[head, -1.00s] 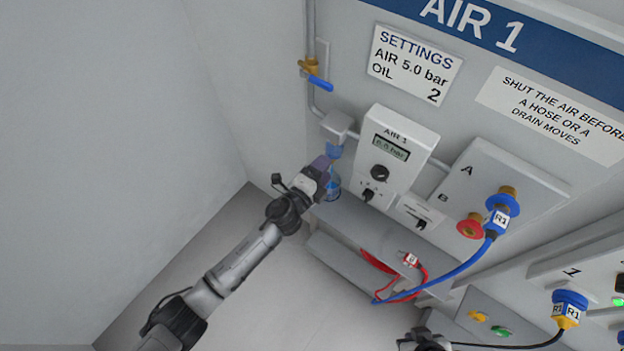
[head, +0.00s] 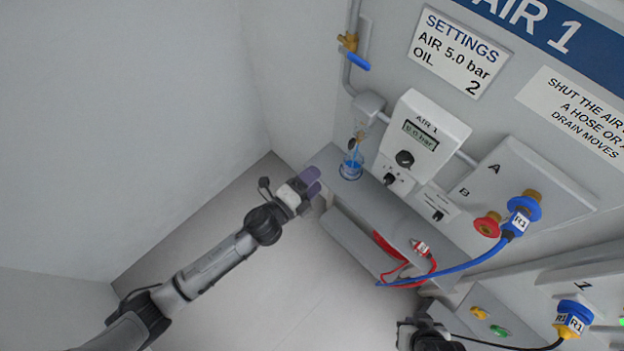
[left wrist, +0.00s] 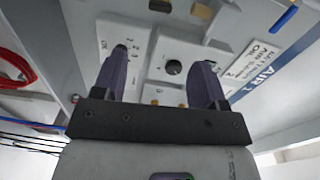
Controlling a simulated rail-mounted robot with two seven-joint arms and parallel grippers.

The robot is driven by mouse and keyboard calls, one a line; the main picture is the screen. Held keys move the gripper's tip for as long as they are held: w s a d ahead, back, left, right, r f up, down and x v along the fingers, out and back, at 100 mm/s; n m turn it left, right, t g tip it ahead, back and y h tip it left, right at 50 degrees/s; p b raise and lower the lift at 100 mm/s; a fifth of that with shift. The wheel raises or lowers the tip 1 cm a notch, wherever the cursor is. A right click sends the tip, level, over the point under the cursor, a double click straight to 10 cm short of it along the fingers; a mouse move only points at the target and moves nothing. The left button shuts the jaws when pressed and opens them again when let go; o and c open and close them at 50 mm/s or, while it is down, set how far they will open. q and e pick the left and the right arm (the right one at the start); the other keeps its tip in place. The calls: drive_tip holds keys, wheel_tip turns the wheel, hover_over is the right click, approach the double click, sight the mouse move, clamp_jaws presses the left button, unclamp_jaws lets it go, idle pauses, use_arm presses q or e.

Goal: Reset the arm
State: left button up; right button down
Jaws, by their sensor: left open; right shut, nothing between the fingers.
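My left gripper (head: 313,183) is open and empty, with purple fingers. It is in free space to the lower left of the clear bowl with blue liquid (head: 351,171), apart from it. In the left wrist view the spread fingers (left wrist: 163,85) frame the panel with its black knob (left wrist: 173,67). My left arm stretches up from the bottom left of the head view. My right gripper (head: 424,338) is dark, at the bottom edge of the head view, partly cut off; its fingers are hard to make out.
The AIR 1 regulator (head: 423,135) has a display and knob. A blue-handled valve (head: 357,61) is on the pipe. Floor and left wall are clear.

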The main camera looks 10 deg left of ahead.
idle(0.6)
use_arm(q)
drive_tip(key=w+a+f+n+y, duration=0.1)
drive_tip(key=a+f+n+y, duration=0.1)
drive_tip(key=a+n+y, duration=0.55)
drive_tip(key=s+a+r+n+g+y, duration=0.4)
drive_tip(key=n+g, duration=0.1)
drive_tip(key=n, duration=0.4)
drive_tip(key=s+a+f+n+g+h, duration=0.1)
drive_tip(key=s+f+n+g, duration=0.25)
drive_tip(key=s, duration=0.95)
drive_tip(key=s+a+f+n+g+h, duration=0.1)
drive_tip(key=s+f+n+g, duration=0.2)
drive_tip(key=s, duration=0.9)
wheel_tip(320, 180, up, 30)
drive_tip(key=m+p, duration=0.1)
drive_tip(key=p, duration=3)
drive_tip(key=shift+w+a+r, duration=0.15)
drive_tip(key=shift+w+r, duration=0.1)
